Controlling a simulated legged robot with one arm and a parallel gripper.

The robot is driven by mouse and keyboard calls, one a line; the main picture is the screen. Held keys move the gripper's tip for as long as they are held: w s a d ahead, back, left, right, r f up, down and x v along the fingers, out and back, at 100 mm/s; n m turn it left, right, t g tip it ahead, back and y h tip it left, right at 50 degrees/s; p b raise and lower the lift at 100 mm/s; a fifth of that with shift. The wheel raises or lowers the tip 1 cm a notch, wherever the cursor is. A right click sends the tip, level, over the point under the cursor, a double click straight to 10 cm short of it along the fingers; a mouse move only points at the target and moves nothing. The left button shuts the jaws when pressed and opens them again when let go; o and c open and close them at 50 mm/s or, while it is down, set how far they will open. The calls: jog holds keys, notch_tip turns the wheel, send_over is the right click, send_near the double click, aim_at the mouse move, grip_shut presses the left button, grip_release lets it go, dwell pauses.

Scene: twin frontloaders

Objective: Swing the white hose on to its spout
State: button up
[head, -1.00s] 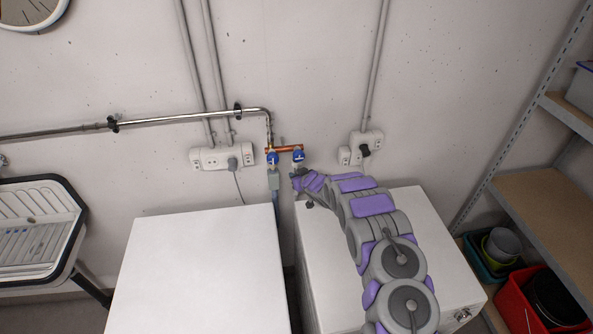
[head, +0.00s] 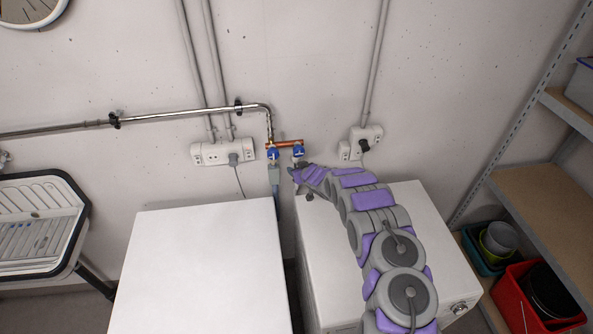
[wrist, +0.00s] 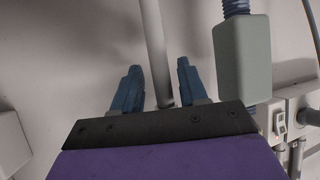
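A pale tube, which looks like the white hose (wrist: 152,40), stands between the two blue fingers of my gripper (wrist: 157,85) in the wrist view. The fingers are apart, with wall showing on both sides of the tube. Its lower end in the picture disappears at the dark palm plate. In the head view my gripper (head: 295,178) is just below the right blue tap (head: 298,152) on the copper pipe. The spout under that tap and the hose cannot be made out there.
A grey-green box (wrist: 242,65) on a blue ribbed hose (wrist: 236,7) is beside my gripper; it hangs under the left blue tap (head: 272,154). Two white machines (head: 200,265) (head: 425,235) stand below with a narrow gap. Wall sockets (head: 222,153) (head: 366,142) flank the taps.

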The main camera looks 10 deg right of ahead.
jog(key=shift+s+r, duration=0.1)
jog(key=shift+s, duration=0.15)
jog(key=b+v, duration=0.1)
jog(key=v, duration=1.6)
dwell(0.4)
jog(key=s+d+r+m+g+h+b, duration=0.25)
jog(key=s+d+r+h, duration=0.2)
jog(key=s, duration=0.35)
jog(key=s+d+r+m+g+h+b, duration=0.1)
jog(key=s+d+r+g+h+b, duration=0.3)
jog(key=s, duration=0.4)
jog(key=s+a+g+y+b, duration=0.1)
jog(key=s+a, duration=0.3)
jog(key=s, duration=0.8)
jog(key=s+a+r+g+y+b, duration=0.1)
jog(key=s+a, duration=0.4)
jog(key=s, duration=0.8)
jog(key=s+a+g+y+b, duration=0.2)
jog(key=s+a+g+b, duration=0.2)
jog(key=s, duration=0.8)
jog(key=shift+s+a+r+g+y, duration=0.25)
jog(key=shift+s+r+g+y, duration=0.1)
